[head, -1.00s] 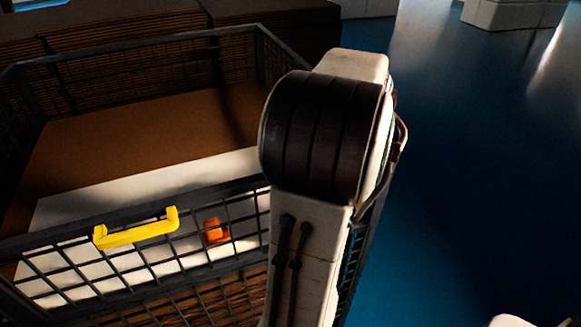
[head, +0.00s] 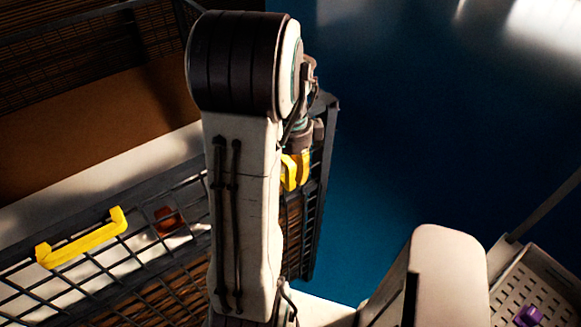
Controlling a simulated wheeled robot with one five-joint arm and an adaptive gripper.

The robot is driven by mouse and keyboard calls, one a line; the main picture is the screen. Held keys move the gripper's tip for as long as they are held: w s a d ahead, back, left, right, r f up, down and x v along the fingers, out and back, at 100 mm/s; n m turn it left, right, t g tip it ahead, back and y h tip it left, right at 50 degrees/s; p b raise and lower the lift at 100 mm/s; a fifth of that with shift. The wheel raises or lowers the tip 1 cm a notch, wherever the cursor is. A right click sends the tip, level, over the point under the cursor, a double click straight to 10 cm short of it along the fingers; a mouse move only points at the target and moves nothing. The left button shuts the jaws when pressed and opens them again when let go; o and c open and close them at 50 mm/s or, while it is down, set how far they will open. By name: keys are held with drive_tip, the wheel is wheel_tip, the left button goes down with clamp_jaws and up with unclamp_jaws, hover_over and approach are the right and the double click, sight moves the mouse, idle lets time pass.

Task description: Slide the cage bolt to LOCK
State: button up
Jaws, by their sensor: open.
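The dark wire-mesh cage (head: 165,180) fills the left of the head view. A yellow handle (head: 82,238) is on its near top rail. I cannot clearly make out the bolt or a LOCK mark; my upright arm covers part of the near side. My gripper (head: 296,170) shows partly behind the arm, pointing down by the cage's right corner. Its end looks yellow and its jaws are open. I cannot tell whether it touches the cage.
A small orange object (head: 168,221) shows behind the near mesh. Brown board (head: 85,135) lies inside the cage. A white perforated tray (head: 545,290) with a purple object (head: 528,316) is at the lower right. Blue floor (head: 420,140) is open right of the cage.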

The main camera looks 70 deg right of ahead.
drive_tip(key=shift+f, duration=0.15)
drive_tip(key=shift+c, duration=0.3)
clamp_jaws()
drive_tip(key=shift+w, duration=0.1)
